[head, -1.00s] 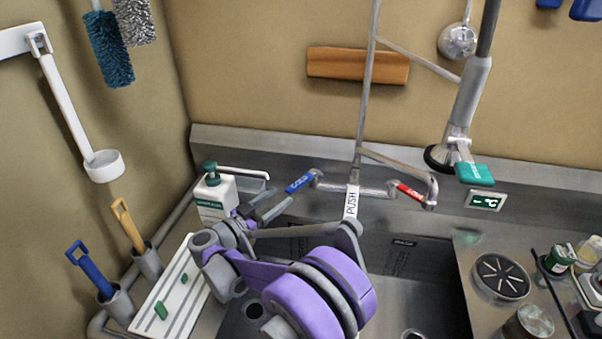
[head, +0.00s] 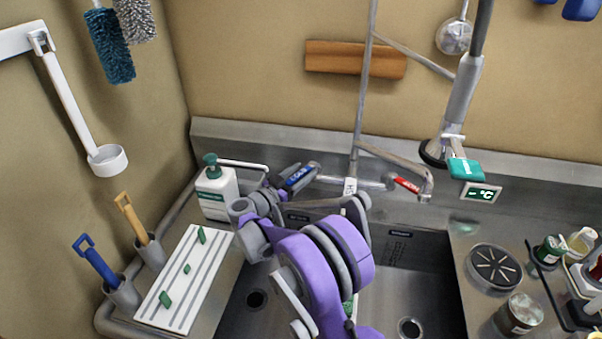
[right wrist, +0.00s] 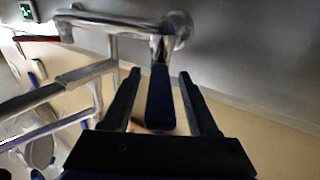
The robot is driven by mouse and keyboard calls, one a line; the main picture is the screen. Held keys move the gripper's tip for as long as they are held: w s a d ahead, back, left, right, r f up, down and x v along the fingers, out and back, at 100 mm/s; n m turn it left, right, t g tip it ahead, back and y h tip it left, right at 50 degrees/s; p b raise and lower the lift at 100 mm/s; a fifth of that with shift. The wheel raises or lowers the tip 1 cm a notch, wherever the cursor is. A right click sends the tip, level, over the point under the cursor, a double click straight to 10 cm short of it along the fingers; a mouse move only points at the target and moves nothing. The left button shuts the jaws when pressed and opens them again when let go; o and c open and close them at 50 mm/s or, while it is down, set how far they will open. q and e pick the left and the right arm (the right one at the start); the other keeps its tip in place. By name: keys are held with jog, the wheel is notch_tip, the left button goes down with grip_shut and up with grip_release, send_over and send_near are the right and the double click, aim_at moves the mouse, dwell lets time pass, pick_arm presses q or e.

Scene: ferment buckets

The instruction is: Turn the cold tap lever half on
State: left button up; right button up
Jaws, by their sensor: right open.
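The cold tap lever (head: 301,175) is blue and sits at the left end of the wall tap, angled down to the left. My right gripper (head: 284,178) is at this lever, with the purple arm below and in front of it. In the right wrist view the blue lever (right wrist: 160,100) lies between the two dark fingers of my right gripper (right wrist: 165,88). The fingers are open, with a gap on each side of the lever. My left gripper is in neither current view.
The red lever (head: 407,185) is on the tap's right end. A soap bottle (head: 216,190) stands left of my gripper. The thin riser pipe (head: 366,90) and spray hose (head: 462,92) rise at the right. The sink basin (head: 410,270) lies below.

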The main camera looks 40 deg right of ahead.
grip_shut()
dwell(1.3)
